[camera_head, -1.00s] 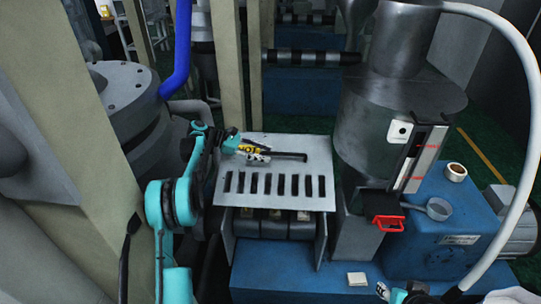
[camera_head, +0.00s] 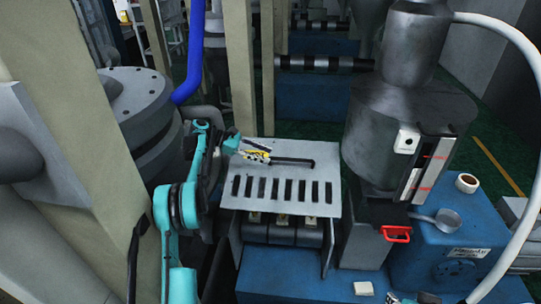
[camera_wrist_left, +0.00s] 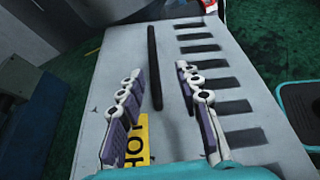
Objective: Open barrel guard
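The barrel guard (camera_head: 326,191) is a grey slotted cover, lying closed over the dark barrel section. A thin black handle bar (camera_head: 296,162) runs across its top, and it also shows in the left wrist view (camera_wrist_left: 153,50). A yellow HOT label (camera_wrist_left: 137,142) is on the cover, partly hidden by a finger. My left gripper (camera_head: 258,154) is above the cover at the bar's left end. In the left wrist view its fingers (camera_wrist_left: 159,70) are spread, with the bar lined up between them. I cannot tell whether they reach down around it. Nothing is gripped.
A metal hopper (camera_head: 400,125) stands right of the guard, with a red handle (camera_head: 397,234) low on it. A blue machine base (camera_head: 445,245) carries a tape roll (camera_head: 466,183) and a metal scoop (camera_head: 447,219). A beige post (camera_head: 85,150) stands left of my left arm.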

